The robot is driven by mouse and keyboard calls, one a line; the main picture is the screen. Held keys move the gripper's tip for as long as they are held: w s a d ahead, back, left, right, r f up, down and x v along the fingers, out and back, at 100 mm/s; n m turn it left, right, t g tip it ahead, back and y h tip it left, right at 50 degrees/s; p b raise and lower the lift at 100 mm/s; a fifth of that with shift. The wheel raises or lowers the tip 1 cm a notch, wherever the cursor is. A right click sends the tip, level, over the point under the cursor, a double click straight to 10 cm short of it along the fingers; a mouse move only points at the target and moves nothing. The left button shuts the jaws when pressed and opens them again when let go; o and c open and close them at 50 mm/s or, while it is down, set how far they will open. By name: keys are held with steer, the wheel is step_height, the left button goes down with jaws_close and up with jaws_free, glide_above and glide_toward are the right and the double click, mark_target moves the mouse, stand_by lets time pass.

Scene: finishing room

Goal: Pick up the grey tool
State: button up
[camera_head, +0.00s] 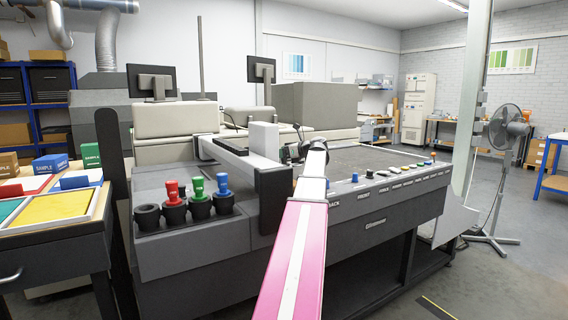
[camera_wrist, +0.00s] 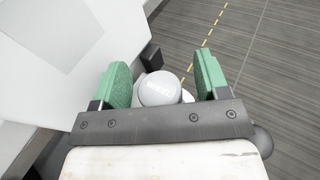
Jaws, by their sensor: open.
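A light grey rounded knob with faint lettering, which looks like the grey tool (camera_wrist: 158,89), shows in the wrist view. It lies between the two green finger pads of my gripper (camera_wrist: 160,85). The pads stand apart, with a gap visible on the right side; contact on the left is unclear. The lower part of the tool is hidden behind the gripper's dark crossbar. In the head view my pink and white arm reaches up to the machine's front edge; I cannot make out the fingers or the grey tool there.
Red (camera_head: 173,192), green (camera_head: 197,188) and blue (camera_head: 222,184) knobbed tools stand in black holders on the machine's left front. An empty black holder (camera_head: 147,217) is beside them. A control panel with buttons (camera_head: 396,170) runs right. A side table (camera_head: 50,234) carries coloured trays.

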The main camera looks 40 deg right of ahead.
steer(key=shift+w+a, duration=0.1)
steer(key=shift+w, duration=0.2)
steer(key=c, duration=1)
